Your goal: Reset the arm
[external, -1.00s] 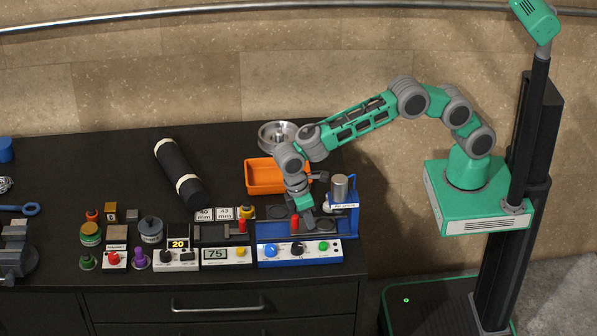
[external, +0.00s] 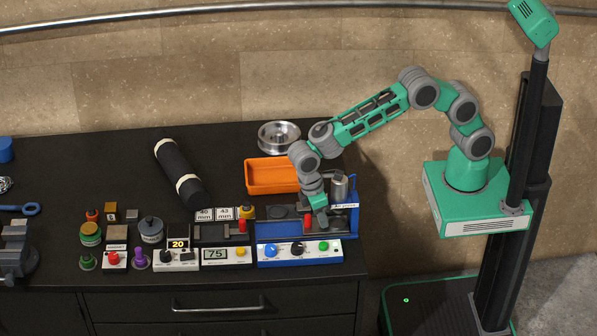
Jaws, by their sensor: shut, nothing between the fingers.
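My gripper (external: 323,224) points down over the right part of the blue press station (external: 264,229), at the front right of the black bench. It is shut with nothing seen in it. A red piece (external: 308,221) stands just left of the fingers; I cannot tell whether they touch. A grey metal cylinder (external: 339,186) stands on the station's right side, behind the gripper. The station's front panel (external: 300,262) carries a blue knob, a black knob and a green button. My wrist hides part of the station.
An orange tray (external: 268,178) and a silver dish (external: 279,137) stand behind the station. A black roll (external: 180,174) lies to the left. Several small devices (external: 226,254) and pots fill the front left. A vise (external: 17,250) is at the left edge.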

